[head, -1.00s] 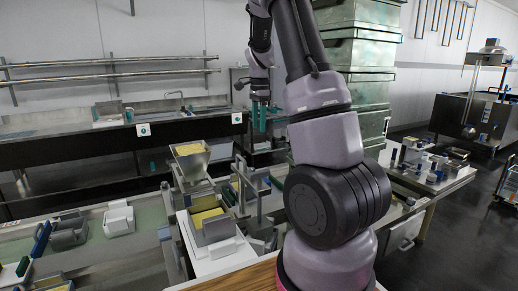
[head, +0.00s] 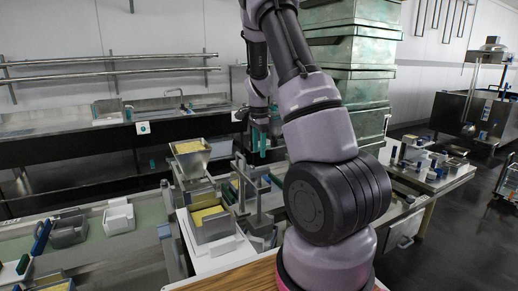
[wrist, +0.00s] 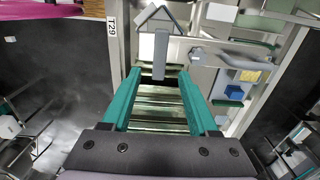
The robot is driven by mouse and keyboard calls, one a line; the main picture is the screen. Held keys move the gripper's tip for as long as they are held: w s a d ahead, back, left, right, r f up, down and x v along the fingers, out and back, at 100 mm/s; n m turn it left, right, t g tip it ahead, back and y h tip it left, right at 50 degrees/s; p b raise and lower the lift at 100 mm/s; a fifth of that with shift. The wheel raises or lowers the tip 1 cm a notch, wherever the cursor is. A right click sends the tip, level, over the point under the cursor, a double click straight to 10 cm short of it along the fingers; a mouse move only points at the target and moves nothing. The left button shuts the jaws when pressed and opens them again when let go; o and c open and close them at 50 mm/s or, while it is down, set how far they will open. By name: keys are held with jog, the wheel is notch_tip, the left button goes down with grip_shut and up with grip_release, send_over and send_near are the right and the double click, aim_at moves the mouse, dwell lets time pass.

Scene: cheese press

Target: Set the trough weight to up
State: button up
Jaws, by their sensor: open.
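My gripper (head: 259,140) hangs above the press area in the head view, its teal fingers pointing down. In the wrist view my gripper (wrist: 159,76) is open, with nothing held between the fingers. Just beyond the fingertips stands a grey upright bar (wrist: 161,52) with a slanted top piece; I cannot tell whether it is the trough weight. In the head view a grey metal press frame (head: 252,190) stands below my gripper, beside a white stand with a metal tray of yellow curd (head: 213,221). No part is clearly recognisable as the trough weight.
Another metal tray of yellow curd (head: 191,158) sits behind the frame. White and grey moulds (head: 119,216) lie on the left bench. Stacked green vats (head: 345,80) stand close behind my arm. A side table (head: 440,178) with small items is at right.

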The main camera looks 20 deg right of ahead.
grip_shut()
dwell(0.5)
dwell(0.8)
grip_release()
notch_tip(320, 180, up, 11)
dwell(0.5)
